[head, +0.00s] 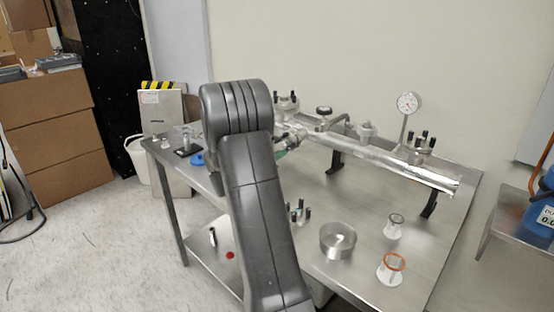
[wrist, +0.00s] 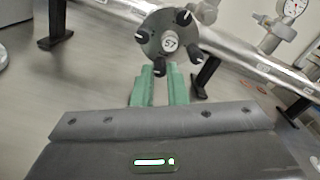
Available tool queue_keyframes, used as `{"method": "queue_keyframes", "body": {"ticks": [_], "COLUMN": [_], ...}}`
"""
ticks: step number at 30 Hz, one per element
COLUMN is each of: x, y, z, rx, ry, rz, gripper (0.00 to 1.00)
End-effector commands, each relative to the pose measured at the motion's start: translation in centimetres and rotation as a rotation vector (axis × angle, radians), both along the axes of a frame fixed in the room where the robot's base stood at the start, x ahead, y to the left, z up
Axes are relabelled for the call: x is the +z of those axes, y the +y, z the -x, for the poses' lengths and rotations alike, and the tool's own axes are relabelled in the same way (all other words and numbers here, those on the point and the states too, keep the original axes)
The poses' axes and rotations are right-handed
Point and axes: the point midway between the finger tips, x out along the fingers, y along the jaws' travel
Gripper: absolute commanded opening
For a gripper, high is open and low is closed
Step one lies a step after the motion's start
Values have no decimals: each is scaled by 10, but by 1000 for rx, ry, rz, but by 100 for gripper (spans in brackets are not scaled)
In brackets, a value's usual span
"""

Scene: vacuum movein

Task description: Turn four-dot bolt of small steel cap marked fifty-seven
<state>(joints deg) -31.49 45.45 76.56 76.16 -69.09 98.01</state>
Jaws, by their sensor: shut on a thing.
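In the wrist view the small round steel cap (wrist: 169,43) marked 57 faces my camera, with several black-ended bolts around its rim. My gripper (wrist: 161,72) has its green fingers on either side of the lowest bolt (wrist: 160,69) and is shut on it. A neighbouring bolt (wrist: 193,58) sits just right of the fingers. The dots on the bolts are too small to read. In the head view my arm hides most of the cap and gripper; a bit of green (head: 288,142) shows beside the arm, at the pipe's near left end.
The steel pipe (head: 385,162) runs across the table (head: 350,205) on black supports, with a dial gauge (head: 408,103) above it. Another bolted fitting (head: 298,213) stands near my arm.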

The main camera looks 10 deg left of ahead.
Motion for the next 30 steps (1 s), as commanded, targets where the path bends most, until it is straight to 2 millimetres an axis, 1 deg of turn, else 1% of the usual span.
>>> {"method": "queue_keyframes", "body": {"ticks": [1,30], "x": [-3,1], "y": [0,1], "z": [0,0], "rx": [0,0], "ry": [23,528], "rz": [35,796], "gripper": [0,0]}}
